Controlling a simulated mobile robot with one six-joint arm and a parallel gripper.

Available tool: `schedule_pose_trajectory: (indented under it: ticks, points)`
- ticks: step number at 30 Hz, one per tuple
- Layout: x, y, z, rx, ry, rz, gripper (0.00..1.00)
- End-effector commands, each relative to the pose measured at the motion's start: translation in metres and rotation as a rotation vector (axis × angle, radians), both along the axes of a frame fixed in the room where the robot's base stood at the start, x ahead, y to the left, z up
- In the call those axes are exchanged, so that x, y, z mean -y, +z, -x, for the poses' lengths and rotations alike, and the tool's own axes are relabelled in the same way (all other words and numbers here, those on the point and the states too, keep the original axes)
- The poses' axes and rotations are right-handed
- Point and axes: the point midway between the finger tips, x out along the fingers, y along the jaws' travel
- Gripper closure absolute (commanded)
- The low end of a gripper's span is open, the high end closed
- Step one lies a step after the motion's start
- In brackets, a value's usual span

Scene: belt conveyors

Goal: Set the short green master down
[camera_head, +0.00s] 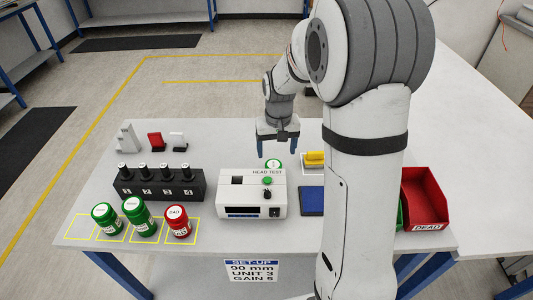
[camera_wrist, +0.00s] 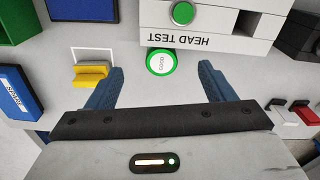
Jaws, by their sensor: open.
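A green piece with a white round top marked GOOD stands on the table just behind the HEAD TEST box; in the head view only its upper part (camera_head: 273,163) shows over the box. In the wrist view its round top (camera_wrist: 162,62) lies between the fingertips, apart from both fingers. My gripper (camera_head: 276,150) is open above it, and its spread fingers also show in the wrist view (camera_wrist: 162,72). The HEAD TEST box (camera_head: 252,209) has a green button on top. At the front left, a shorter green can (camera_head: 105,220), a taller green can (camera_head: 138,218) and a red BAD can (camera_head: 177,222) stand near yellow outlines.
The leftmost yellow outline (camera_head: 81,230) is empty. A black numbered block (camera_head: 158,186) with several black knobs stands behind the cans. A yellow-topped piece (camera_head: 315,158), a blue pad (camera_head: 311,202) and a red DEAD bin (camera_head: 428,200) are right of the box.

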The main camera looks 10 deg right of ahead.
Motion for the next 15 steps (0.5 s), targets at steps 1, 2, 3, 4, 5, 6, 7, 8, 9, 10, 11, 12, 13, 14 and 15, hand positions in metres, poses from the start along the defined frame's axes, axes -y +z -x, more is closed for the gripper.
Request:
schedule_pose_trajectory:
  ticks: [1, 2, 3, 4, 5, 6, 7, 8, 9, 10, 11, 12, 13, 14, 15]
  points:
    - [0.000, -0.014, -0.011, -0.018, -0.001, 0.000, 0.24]
    - [-0.001, -0.020, -0.016, -0.024, -0.002, 0.000, 0.24]
    - [-0.001, -0.028, -0.022, -0.032, -0.003, 0.000, 0.24]
    - [-0.001, -0.033, -0.025, -0.037, -0.004, -0.001, 0.24]
    - [-0.001, -0.037, -0.028, -0.040, -0.004, -0.001, 0.24]
    - [-0.001, -0.042, -0.031, -0.044, -0.005, -0.001, 0.24]
    - [-0.001, -0.045, -0.033, -0.046, -0.005, -0.001, 0.24]
    - [-0.001, -0.047, -0.035, -0.048, -0.005, 0.000, 0.24]
    - [-0.001, -0.051, -0.036, -0.051, -0.006, 0.000, 0.24]
    - [-0.001, -0.054, -0.036, -0.051, -0.006, 0.000, 0.24]
    - [-0.001, -0.057, -0.037, -0.052, -0.006, 0.000, 0.24]
    - [-0.001, -0.062, -0.037, -0.054, -0.006, 0.000, 0.24]
    - [-0.001, -0.065, -0.037, -0.054, -0.006, 0.000, 0.24]
    - [-0.001, -0.068, -0.037, -0.053, -0.005, 0.000, 0.24]
    - [-0.001, -0.072, -0.037, -0.053, -0.005, 0.000, 0.24]
